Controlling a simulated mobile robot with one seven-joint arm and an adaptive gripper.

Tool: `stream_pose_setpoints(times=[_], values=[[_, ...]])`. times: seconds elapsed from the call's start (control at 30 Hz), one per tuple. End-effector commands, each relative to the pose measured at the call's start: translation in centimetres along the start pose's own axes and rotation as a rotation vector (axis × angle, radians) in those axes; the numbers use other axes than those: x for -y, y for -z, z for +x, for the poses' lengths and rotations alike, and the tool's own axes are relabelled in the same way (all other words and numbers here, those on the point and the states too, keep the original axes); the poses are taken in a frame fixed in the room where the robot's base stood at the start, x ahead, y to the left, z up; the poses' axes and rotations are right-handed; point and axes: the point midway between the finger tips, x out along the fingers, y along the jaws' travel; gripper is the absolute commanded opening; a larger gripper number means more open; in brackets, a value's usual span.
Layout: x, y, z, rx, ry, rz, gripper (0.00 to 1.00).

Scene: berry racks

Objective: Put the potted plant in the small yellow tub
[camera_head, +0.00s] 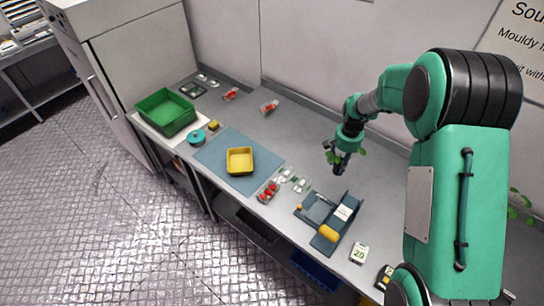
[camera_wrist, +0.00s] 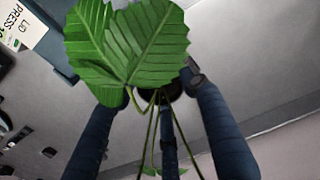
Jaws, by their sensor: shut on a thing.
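My gripper (camera_head: 341,161) is raised over the right part of the counter, shut on the potted plant (camera_head: 334,157). In the wrist view the plant's large green leaf (camera_wrist: 125,45) fills the upper middle, with thin stems between the fingers (camera_wrist: 165,110). The pot is mostly hidden behind leaf and fingers. The small yellow tub (camera_head: 240,161) stands on the blue mat (camera_head: 217,173), left of my gripper, and looks empty.
A green crate (camera_head: 165,112) and a teal round container (camera_head: 196,137) stand at the left. Punnets with red berries (camera_head: 268,191) lie right of the mat. A blue-grey sealing device (camera_head: 328,215) with a yellow part stands below my gripper. The wall runs behind.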

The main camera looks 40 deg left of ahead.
Motion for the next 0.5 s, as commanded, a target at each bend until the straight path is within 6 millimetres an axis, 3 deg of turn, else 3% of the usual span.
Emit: stream_pose_setpoints(times=[0.27, 0.5], values=[[2.4, -1.3, 0.1, 0.000, 0.000, -0.007, 0.15], [7.9, -4.8, 0.4, 0.000, 0.002, -0.018, 0.15]])
